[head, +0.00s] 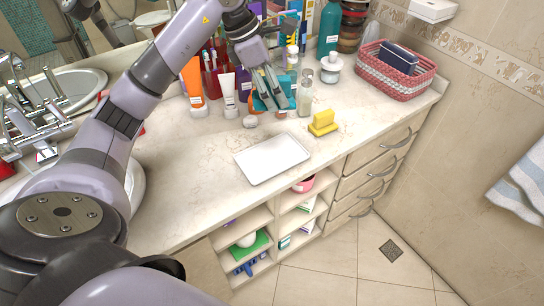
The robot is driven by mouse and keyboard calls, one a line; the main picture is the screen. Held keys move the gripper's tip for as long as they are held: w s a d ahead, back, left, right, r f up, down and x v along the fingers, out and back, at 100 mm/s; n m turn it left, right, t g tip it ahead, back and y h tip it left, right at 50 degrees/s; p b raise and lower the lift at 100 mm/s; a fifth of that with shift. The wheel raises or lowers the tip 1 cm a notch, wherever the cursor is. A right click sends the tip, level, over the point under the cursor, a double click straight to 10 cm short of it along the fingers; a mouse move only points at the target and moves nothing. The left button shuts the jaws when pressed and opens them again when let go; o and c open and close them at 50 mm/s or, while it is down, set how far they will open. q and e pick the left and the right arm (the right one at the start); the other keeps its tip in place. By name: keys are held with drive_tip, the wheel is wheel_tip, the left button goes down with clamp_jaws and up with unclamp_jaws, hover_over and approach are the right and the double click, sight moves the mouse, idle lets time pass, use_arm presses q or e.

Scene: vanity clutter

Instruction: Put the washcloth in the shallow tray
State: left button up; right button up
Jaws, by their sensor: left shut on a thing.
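The white shallow tray (270,158) lies flat and empty near the front edge of the counter. My left gripper (270,92) points down behind the tray, among the bottles toward the back of the counter. It is shut on a teal cloth, the washcloth (260,104), which shows around the fingers. The fingers hide part of the cloth, and I cannot tell whether it touches the counter. My right gripper is not in view.
A yellow block (322,123) sits right of the tray. A clear bottle (305,93), a white tube (229,96) and an orange tube (193,82) stand near the gripper. A red-and-white basket (395,83) stands at back right. The counter left of the tray is clear.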

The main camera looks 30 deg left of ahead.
use_arm(q)
drive_tip(key=shift+w+a+r+n, duration=0.1)
drive_tip(key=shift+a+r+n, duration=0.05)
drive_tip(key=shift+a+n, duration=0.2)
drive_tip(key=shift+f, duration=0.4)
wheel_tip(320, 180, down, 14)
drive_tip(key=p, duration=0.3)
drive_tip(key=shift+r, duration=0.2)
wheel_tip(320, 180, down, 5)
drive_tip(key=shift+f+p, duration=0.1)
drive_tip(key=shift+p, duration=0.8)
drive_tip(key=shift+f, duration=0.1)
drive_tip(key=shift+f+b, duration=0.15)
drive_tip(key=shift+b, duration=0.15)
drive_tip(key=o, duration=1)
